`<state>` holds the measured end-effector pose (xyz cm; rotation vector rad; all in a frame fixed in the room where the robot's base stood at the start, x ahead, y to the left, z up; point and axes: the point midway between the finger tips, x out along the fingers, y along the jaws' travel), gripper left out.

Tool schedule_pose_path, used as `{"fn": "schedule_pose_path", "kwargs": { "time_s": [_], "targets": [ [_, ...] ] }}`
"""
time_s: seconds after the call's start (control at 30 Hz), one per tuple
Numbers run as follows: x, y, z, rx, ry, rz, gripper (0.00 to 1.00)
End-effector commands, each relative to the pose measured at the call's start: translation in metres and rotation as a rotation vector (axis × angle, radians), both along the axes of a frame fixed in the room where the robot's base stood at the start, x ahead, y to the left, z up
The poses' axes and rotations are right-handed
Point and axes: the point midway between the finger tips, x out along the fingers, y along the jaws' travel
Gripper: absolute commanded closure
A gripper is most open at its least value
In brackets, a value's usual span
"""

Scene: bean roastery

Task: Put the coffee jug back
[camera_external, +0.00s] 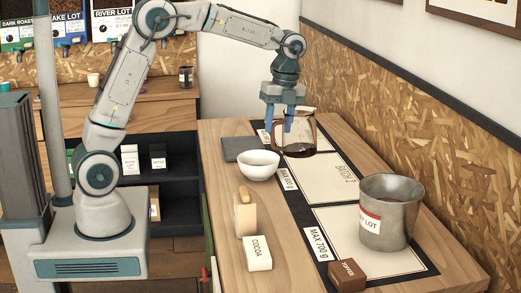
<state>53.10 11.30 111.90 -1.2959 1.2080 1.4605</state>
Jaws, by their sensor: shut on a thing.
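The coffee jug (297,147) is a glass jug with dark contents low inside and a brown rim and handle. It is upright over the far end of the black-bordered mat (318,212) on the wooden table. My gripper (287,130) points down from above and is shut on the jug at its left side. The fingers partly cover the jug. I cannot tell whether its base touches the mat or hangs just above it.
A white bowl (259,167) stands close, left of the jug, by a dark slab (238,148). A metal pail (388,212), a brown toffee box (347,275), a cocoa box (257,254) and a wooden-handled scoop (245,213) stand nearer. The OSB wall (430,120) bounds the right. The middle mat panel (325,180) is clear.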

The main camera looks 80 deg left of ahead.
Motion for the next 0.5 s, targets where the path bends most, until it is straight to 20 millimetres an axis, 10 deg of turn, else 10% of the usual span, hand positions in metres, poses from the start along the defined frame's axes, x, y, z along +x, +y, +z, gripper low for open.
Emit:
{"fn": "schedule_pose_path", "kwargs": {
  "time_s": [0.2, 0.5],
  "targets": [
    [0.005, -0.066, -0.001, 0.004, 0.016, -0.112, 1.00],
    [0.004, -0.111, 0.000, 0.009, 0.030, -0.188, 1.00]
  ]
}}
